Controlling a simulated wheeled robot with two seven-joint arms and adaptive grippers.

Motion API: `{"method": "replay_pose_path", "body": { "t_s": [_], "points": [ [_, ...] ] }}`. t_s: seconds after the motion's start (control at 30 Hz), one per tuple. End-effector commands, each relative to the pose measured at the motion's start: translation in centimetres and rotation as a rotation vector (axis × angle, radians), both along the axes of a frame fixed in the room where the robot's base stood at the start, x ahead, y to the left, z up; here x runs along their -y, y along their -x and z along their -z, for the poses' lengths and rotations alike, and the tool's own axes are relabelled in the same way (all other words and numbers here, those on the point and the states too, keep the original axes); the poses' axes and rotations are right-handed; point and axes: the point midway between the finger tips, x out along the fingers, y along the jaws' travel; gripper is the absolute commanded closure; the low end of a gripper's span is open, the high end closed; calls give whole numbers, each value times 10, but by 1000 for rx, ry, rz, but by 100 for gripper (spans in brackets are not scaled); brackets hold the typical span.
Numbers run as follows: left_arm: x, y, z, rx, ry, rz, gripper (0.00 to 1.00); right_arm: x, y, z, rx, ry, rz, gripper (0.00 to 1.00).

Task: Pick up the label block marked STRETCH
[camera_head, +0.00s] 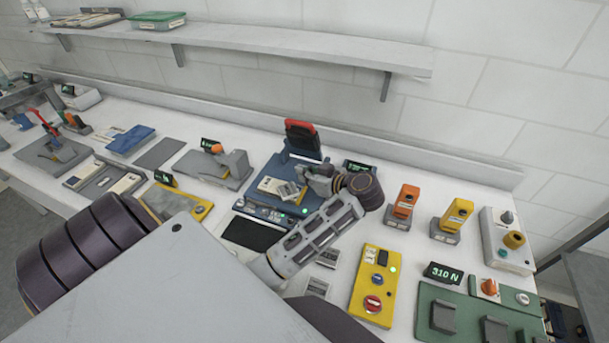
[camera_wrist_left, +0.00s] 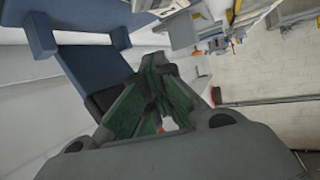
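My left gripper (camera_head: 308,176) is over the blue fixture near the middle of the bench, at the right edge of a pale block with printed faces (camera_head: 279,188). In the left wrist view its green-padded fingers (camera_wrist_left: 158,88) lean towards each other. I cannot tell how far apart the tips are or whether anything is between them. Two small grey-and-white label blocks, one upper (camera_head: 328,257) and one lower (camera_head: 318,287), lie on the white bench right of my forearm. The lettering is too small to read, so I cannot tell which block says STRETCH. My right gripper is out of view.
The blue fixture (camera_head: 258,205) has a red-and-black upright part (camera_head: 303,137). A yellow control box (camera_head: 374,285) stands right of the label blocks. Orange (camera_head: 404,204) and yellow (camera_head: 456,218) devices stand farther right. A wall shelf (camera_head: 290,44) hangs above.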

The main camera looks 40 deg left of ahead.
Motion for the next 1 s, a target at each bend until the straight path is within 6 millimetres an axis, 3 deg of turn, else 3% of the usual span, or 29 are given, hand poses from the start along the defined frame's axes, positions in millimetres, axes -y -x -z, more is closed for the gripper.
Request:
{"method": "replay_pose_path", "body": {
  "t_s": [0.5,1.0],
  "points": [
    [0,0,-2,-2,1,0,100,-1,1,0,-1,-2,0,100],
    [0,0,-2,-2,1,0,36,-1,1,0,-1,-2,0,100]
  ]
}}
